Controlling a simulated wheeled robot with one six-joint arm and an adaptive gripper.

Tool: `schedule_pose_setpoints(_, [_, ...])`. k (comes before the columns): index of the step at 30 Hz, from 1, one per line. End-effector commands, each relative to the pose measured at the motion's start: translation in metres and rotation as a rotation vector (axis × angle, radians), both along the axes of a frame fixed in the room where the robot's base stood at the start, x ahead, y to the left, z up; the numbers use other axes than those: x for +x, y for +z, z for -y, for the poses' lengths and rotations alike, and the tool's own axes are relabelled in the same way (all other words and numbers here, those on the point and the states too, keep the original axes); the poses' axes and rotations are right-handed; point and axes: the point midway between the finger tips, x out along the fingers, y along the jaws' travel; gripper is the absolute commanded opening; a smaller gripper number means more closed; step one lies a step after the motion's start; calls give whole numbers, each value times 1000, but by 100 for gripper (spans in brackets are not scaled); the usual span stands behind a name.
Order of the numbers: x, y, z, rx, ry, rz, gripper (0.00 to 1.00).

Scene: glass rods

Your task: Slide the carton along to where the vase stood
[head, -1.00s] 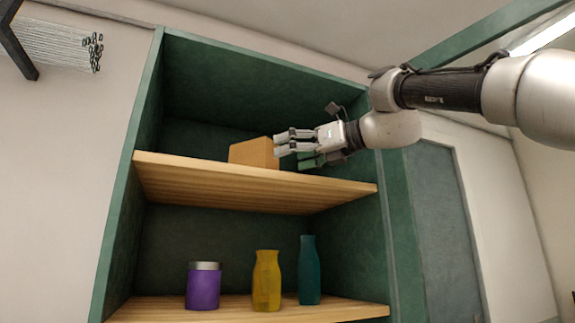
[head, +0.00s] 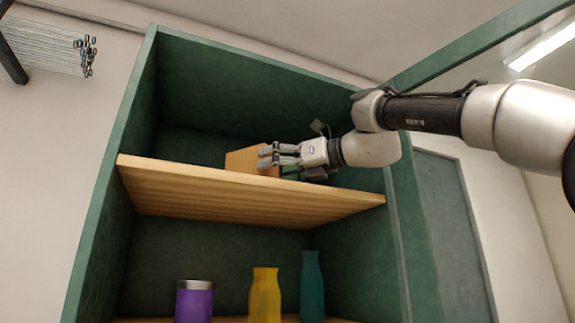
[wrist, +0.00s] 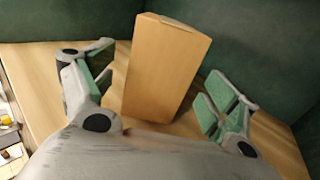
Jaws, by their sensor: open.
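The carton (head: 243,160) is a plain tan box on the upper wooden shelf. In the wrist view the carton (wrist: 163,70) stands between the spread fingers, with its top and front face showing. My gripper (head: 268,158) reaches in from the right at the carton's right side and hides part of it. In the wrist view my gripper (wrist: 155,85) is open, with a gap visible on each side of the carton. No vase shows on the upper shelf; the shelf behind my gripper is partly hidden.
The upper shelf (head: 240,198) has a green back and side walls. Its left part is bare. On the lower shelf stand a purple jar (head: 194,303), a yellow bottle (head: 265,297) and a teal bottle (head: 312,288). Glass rods (head: 45,50) hang at the upper left.

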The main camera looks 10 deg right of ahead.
Motion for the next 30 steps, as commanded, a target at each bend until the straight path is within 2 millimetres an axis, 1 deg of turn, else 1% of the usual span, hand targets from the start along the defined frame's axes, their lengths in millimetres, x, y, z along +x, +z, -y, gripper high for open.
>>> schedule_pose_setpoints(1, [5,-1,-8,1,4,-1,88])
schedule_pose_setpoints(3, [10,0,-17,0,4,1,88])
schedule_pose_setpoints(9, [23,0,-32,1,1,2,88])
schedule_pose_setpoints(13, [25,0,-35,2,0,1,88])
schedule_pose_setpoints(20, [26,0,-35,2,-1,1,88])
schedule_pose_setpoints(23, [26,0,-35,1,-1,2,71])
schedule_pose_setpoints(27, [25,0,-35,1,-1,2,46])
schedule_pose_setpoints(29, [25,0,-35,1,-1,2,35])
schedule_pose_setpoints(30, [25,0,-35,1,-1,2,31])
